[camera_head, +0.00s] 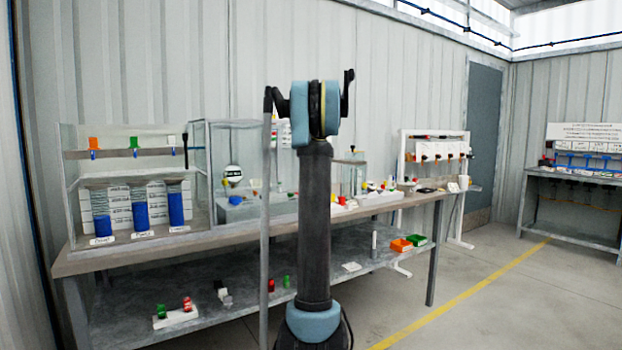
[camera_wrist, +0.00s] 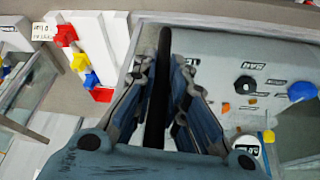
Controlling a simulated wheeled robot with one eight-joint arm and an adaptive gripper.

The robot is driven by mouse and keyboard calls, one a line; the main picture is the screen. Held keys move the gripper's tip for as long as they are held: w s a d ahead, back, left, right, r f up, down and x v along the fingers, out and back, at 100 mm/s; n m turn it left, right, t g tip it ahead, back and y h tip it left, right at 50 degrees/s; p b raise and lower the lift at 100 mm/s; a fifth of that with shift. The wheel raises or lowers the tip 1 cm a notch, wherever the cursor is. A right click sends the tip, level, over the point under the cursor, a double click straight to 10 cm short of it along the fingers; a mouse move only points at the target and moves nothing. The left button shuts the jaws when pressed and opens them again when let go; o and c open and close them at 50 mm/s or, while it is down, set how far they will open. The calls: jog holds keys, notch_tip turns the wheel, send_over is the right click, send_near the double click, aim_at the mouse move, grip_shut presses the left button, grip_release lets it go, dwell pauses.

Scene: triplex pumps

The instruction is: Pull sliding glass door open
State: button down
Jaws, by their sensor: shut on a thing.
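My gripper (camera_wrist: 158,95) shows in the wrist view with its two blue-grey fingers on either side of a dark upright bar, the door handle (camera_wrist: 163,50). The fingers are closed on this bar. The glass of the door is hard to make out there. In the head view a glass-sided case (camera_head: 235,130) stands on the bench just left of my arm. My arm hides the middle of the bench, the gripper's fingertips and the handle in that view, so I cannot tell how far the door is open.
A grey panel with blue and orange knobs (camera_wrist: 248,85) is right of the handle; red, blue and yellow valves (camera_wrist: 78,60) are left. A glass case with blue cylinders (camera_head: 172,205) stands at the bench's left end. The floor (camera_head: 480,290) at right is clear.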

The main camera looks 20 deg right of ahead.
jog(key=shift+s, duration=0.1)
jog(key=c, duration=1.6)
grip_release()
jog(key=shift+d, duration=0.1)
jog(key=v, duration=1.1)
jog(key=shift+r, duration=0.4)
jog(key=shift+s, duration=0.15)
